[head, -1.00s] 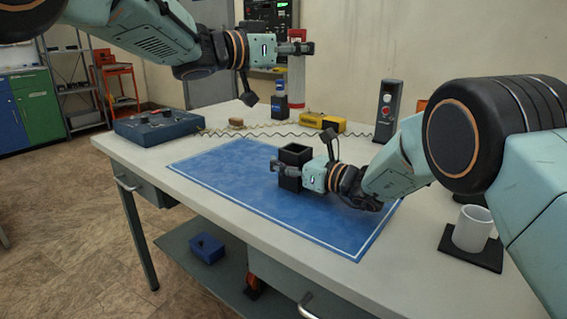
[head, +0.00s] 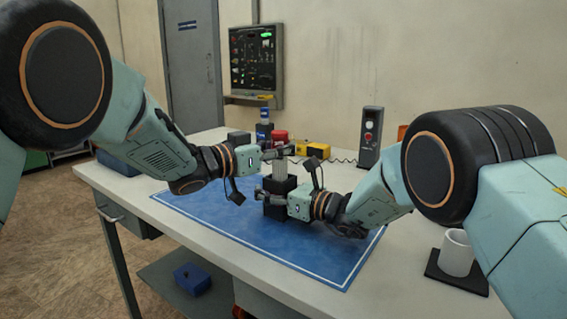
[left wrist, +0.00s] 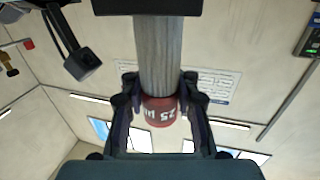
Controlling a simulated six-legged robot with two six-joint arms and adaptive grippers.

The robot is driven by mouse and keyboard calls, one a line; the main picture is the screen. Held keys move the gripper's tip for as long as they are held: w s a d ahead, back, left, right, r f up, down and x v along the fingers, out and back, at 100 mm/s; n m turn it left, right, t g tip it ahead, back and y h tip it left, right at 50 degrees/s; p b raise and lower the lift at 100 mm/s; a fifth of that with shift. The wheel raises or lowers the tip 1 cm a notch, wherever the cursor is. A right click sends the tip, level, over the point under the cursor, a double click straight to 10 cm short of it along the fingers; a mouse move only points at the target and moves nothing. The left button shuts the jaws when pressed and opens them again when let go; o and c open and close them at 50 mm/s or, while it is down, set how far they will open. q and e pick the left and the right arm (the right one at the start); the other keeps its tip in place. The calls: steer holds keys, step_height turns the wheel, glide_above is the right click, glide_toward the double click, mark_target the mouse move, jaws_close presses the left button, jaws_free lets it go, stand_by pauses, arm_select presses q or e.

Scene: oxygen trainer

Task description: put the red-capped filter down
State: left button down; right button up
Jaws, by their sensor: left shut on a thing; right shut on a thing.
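My left gripper (head: 278,152) is shut on the filter, around its red cap (left wrist: 160,110), which shows clearly in the left wrist view. The pale filter body (head: 280,170) hangs upright below these fingers in the head view. Its lower end meets the open-topped black block (head: 281,187) and is hidden there; I cannot tell how deep it sits. The block's dark edge (left wrist: 150,7) also shows in the left wrist view. My right gripper (head: 269,195) is shut on the black block, which is upright on the blue mat (head: 215,205).
Behind the grippers stand a blue bottle (head: 264,131) and a yellow box (head: 318,149). A grey control post (head: 369,138) is at the back right. A white cup (head: 456,253) stands on a dark pad at the right. The mat's front left is clear.

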mark_target(273, 164)
arm_select(q)
step_height(273, 164, down, 4)
steer(key=shift+r, duration=0.25)
steer(key=c, duration=1)
jaws_free()
steer(key=v, duration=1.2)
arm_select(e)
steer(key=o, duration=1.4)
steer(key=shift+o, duration=0.2)
steer(key=v, duration=1.2)
